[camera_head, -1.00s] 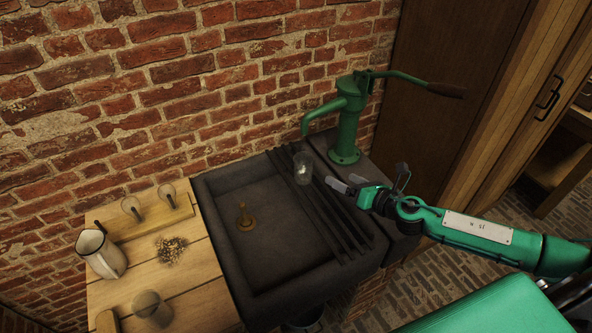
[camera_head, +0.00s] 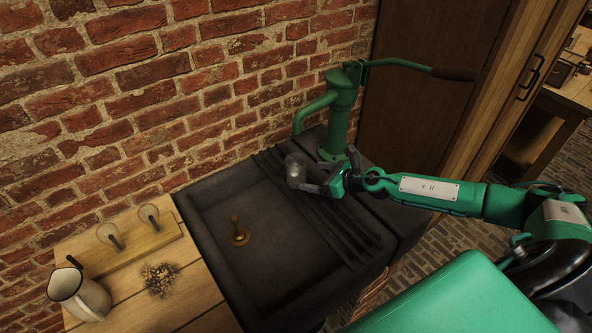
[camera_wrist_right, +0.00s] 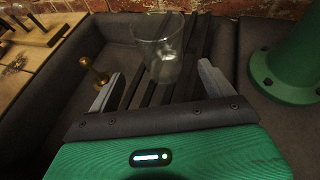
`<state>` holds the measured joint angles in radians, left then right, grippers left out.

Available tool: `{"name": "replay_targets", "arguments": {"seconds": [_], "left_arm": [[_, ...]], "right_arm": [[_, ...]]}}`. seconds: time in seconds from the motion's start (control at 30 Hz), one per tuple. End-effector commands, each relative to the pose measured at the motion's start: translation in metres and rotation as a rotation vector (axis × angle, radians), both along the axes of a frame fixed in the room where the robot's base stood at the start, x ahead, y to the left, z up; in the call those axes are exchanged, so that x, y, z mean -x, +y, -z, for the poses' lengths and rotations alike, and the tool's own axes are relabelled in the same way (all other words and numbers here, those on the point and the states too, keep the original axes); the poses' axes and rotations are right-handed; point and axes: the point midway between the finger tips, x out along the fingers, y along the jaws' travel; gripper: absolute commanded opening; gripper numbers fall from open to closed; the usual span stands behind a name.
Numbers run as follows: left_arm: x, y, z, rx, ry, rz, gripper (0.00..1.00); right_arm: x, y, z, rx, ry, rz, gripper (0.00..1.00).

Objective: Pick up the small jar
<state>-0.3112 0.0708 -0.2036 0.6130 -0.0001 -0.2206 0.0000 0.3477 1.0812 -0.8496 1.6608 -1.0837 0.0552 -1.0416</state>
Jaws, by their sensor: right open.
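The small jar (camera_head: 296,170) is clear glass and stands upright on the dark slatted rack of the sink, below the green pump's spout. In the right wrist view the jar (camera_wrist_right: 158,52) shows something pale inside it. My right gripper (camera_head: 312,184) is open and empty, close to the right of the jar in the head view. In the right wrist view my right gripper (camera_wrist_right: 157,84) has one finger to each side of the jar's lower part, and the jar is just ahead of the palm. I cannot tell whether a finger touches it. My left gripper is not in view.
The green pump (camera_head: 338,115) stands behind the rack. The dark sink basin (camera_head: 265,265) holds a brass plug (camera_head: 239,232). A wooden counter (camera_head: 130,250) at left bears a white pitcher (camera_head: 79,296) and a dried bunch (camera_head: 160,278). A brick wall runs behind.

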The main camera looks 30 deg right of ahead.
Motion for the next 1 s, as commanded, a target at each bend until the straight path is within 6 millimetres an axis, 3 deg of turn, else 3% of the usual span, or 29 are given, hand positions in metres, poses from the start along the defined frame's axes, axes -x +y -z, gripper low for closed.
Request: {"name": "replay_targets", "arguments": {"seconds": [0.27, 0.47, 0.8, 1.0], "left_arm": [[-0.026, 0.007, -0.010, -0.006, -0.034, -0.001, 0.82], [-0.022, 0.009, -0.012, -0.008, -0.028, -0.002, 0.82], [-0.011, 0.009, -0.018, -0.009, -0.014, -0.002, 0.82], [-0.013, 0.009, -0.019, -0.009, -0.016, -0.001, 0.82]], "right_arm": [[-0.022, 0.013, 0.010, 0.000, 0.000, 0.000, 0.84], [-0.031, 0.017, 0.014, -0.003, -0.001, 0.001, 0.84], [-0.063, 0.031, 0.028, -0.003, 0.000, 0.001, 0.84], [-0.067, 0.033, 0.032, -0.001, 0.000, 0.000, 0.84]]}}
